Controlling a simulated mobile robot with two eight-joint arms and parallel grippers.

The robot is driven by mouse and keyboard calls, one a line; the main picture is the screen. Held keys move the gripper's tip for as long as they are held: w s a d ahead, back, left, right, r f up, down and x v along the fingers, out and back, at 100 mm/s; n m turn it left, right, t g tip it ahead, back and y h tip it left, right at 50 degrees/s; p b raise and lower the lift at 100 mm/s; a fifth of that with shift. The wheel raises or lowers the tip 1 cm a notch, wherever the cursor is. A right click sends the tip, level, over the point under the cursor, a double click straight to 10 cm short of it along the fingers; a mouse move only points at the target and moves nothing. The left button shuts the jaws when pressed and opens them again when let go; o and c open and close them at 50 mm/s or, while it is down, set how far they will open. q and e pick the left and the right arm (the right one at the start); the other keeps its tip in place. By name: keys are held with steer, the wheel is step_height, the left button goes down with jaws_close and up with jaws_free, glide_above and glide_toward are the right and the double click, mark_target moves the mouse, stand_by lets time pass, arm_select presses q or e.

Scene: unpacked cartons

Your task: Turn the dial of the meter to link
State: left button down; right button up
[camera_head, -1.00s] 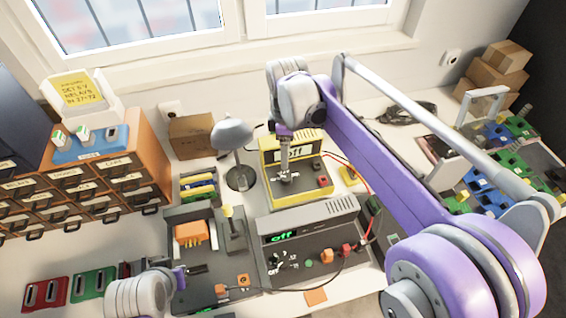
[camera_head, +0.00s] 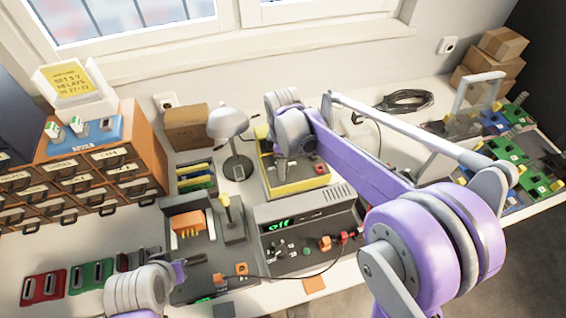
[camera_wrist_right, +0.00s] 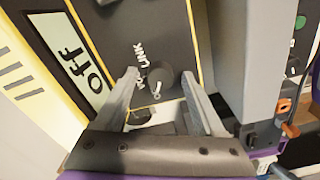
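The yellow meter (camera_head: 305,185) stands in the middle of the bench in the head view, its display and dial mostly hidden behind my right arm. In the right wrist view the meter's display (camera_wrist_right: 82,62) reads "off". Its dark round dial (camera_wrist_right: 160,77) sits on the dark face, with a white "LINK" label (camera_wrist_right: 142,48) beside it. My right gripper (camera_wrist_right: 159,74) is open, with one finger on each side of the dial and visible gaps; contact is not clear. My left gripper (camera_head: 187,268) is low at left beside the dark fixture, too small to tell its opening.
A grey power supply (camera_head: 312,228) with a green display, knobs and cables stands in front of the meter. A lamp (camera_head: 232,140) stands left behind it. A wooden drawer cabinet (camera_head: 120,170) is at left. Green and blue boards (camera_head: 500,165) lie at right.

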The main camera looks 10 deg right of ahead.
jaws_close()
steer(key=shift+m, duration=0.3)
arm_select(q)
steer(key=shift+f, duration=0.25)
arm_select(e)
steer(key=m, duration=0.4)
steer(key=shift+m, duration=0.4)
arm_select(q)
steer(key=shift+f+b, duration=0.2)
steer(key=shift+b, duration=0.15)
arm_select(e)
steer(key=m, duration=0.6)
arm_select(q)
steer(key=shift+s+f, duration=0.1)
arm_select(e)
steer(key=m, duration=0.6)
steer(key=shift+m, duration=0.3)
steer(key=m, duration=0.5)
steer(key=shift+m, duration=0.3)
steer(key=shift+o, duration=0.2)
jaws_free()
